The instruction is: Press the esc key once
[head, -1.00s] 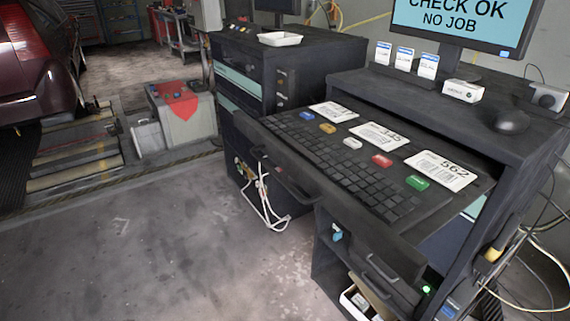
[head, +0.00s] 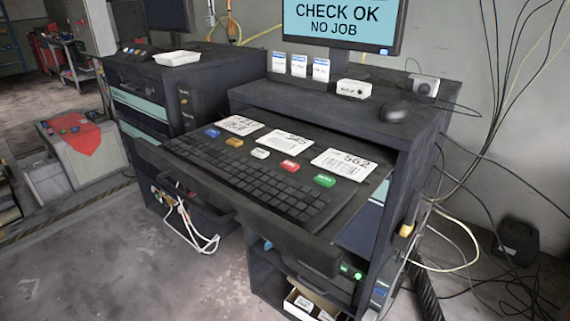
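The black keyboard (head: 250,180) lies on the pulled-out drawer of the dark cabinet, with its long side running from back left to front right. Its key legends are too small to read, so I cannot tell which key is esc. The monitor (head: 341,20) above shows "CHECK OK" and "NO JOB". Neither of my grippers is in view.
Blue, orange, white, red and green blocks and several printed cards (head: 343,163) lie behind the keyboard. A mouse (head: 395,111) and small white box (head: 353,89) stand on the cabinet top. Cables hang at right. The floor (head: 110,260) at front left is clear.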

